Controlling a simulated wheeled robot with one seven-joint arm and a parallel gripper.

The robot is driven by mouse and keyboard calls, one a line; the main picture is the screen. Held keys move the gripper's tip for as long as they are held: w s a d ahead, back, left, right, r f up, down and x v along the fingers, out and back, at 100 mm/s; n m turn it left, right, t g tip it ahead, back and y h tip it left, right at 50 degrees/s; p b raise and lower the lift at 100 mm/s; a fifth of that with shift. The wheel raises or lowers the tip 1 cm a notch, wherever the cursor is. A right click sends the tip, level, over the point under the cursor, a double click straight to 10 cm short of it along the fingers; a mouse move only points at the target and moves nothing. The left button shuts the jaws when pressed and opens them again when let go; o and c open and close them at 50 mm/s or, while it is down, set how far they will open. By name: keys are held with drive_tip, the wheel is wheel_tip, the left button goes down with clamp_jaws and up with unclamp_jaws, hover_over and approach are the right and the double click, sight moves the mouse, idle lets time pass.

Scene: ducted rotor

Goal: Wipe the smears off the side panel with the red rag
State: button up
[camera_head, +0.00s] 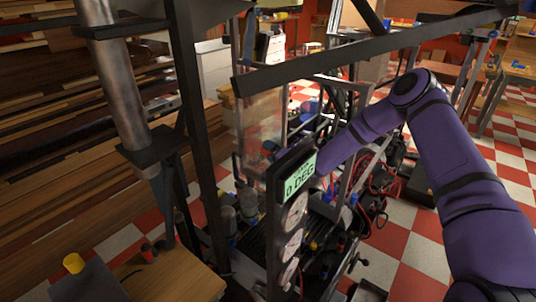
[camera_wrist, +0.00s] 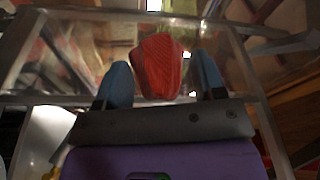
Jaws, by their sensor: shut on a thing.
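The red rag (camera_wrist: 158,62) is a bunched, ribbed red pad in the wrist view. My gripper (camera_wrist: 163,78) is shut on it, with a blue fingertip on each side. The clear side panel (camera_wrist: 80,48) lies beyond the rag in a grey metal frame and looks hazy and brownish. I cannot tell whether the rag touches it. In the head view the panel (camera_head: 261,112) stands upright left of centre, with faint brownish patches; single smears are hard to make out. My gripper (camera_head: 270,150) shows there only as small red and blue bits by the panel's lower right, partly hidden.
A dark post with a "0 DEG" display (camera_head: 300,178) and round gauges stands in front of my forearm. A dark beam (camera_head: 350,55) crosses above the panel. Red cables (camera_head: 383,178) and machinery crowd below. Checkered floor (camera_head: 415,255) is open at the lower right.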

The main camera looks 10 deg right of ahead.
sight(248, 161)
drive_tip(key=shift+w+a+r, duration=0.1)
drive_tip(key=shift+w+r, duration=0.05)
drive_tip(key=shift+r, duration=0.05)
drive_tip(key=shift+s+a+f, duration=0.1)
drive_tip(key=shift+s+a, duration=0.55)
drive_tip(key=shift+s, duration=0.15)
drive_tip(key=shift+s+a+f, duration=0.1)
drive_tip(key=shift+s+a, duration=0.5)
drive_tip(key=shift+s, duration=0.2)
drive_tip(key=shift+s+a, duration=2.3)
drive_tip(key=shift+s, duration=0.1)
drive_tip(key=s+d, duration=0.3)
drive_tip(key=d, duration=0.1)
drive_tip(key=shift+s+d, duration=0.4)
drive_tip(key=shift+s+d, duration=0.95)
drive_tip(key=shift+d, duration=0.15)
